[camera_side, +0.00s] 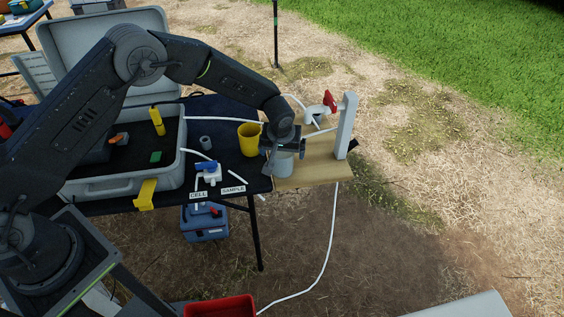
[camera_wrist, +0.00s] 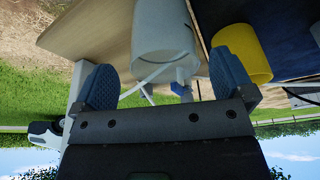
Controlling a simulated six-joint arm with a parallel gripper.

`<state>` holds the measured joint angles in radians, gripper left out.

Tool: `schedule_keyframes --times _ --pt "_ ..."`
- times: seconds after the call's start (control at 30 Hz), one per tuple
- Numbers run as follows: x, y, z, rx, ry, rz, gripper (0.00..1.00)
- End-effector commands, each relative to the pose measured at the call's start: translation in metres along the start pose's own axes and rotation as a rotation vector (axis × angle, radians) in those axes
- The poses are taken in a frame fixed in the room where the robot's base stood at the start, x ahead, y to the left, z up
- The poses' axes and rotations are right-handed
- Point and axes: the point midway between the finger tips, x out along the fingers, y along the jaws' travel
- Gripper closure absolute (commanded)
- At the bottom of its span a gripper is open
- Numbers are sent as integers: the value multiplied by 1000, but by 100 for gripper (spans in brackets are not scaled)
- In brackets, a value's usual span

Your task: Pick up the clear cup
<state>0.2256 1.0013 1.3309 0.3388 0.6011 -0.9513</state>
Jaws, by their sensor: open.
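The clear cup (camera_side: 283,168) looks whitish and stands on the wooden board at the right end of the table. In the side view my gripper (camera_side: 284,157) is right at the cup and hides much of it. In the wrist view the cup (camera_wrist: 163,38) lies ahead of my gripper (camera_wrist: 165,82), roughly in line with the gap between the two blue-padded fingers. The fingers are apart, with no contact on the cup visible.
A yellow cup (camera_side: 249,138) stands close on the left; it also shows in the wrist view (camera_wrist: 243,52). A white post (camera_side: 346,125) and a tap with a red handle (camera_side: 329,101) are behind and right. A white-and-blue valve (camera_side: 208,172) and open case (camera_side: 120,190) lie left.

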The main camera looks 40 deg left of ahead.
Motion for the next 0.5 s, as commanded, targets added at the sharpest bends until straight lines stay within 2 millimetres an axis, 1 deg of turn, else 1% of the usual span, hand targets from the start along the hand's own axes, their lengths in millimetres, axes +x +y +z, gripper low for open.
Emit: schedule_keyframes --times 0.2,0.3,0.4,0.5 --pt "33 -5 -5 0 -2 -3 0" --pt "44 -4 -4 1 -2 -2 0" --pt "48 -4 -5 1 -1 0 0" --pt "49 -4 -5 1 -1 0 0"
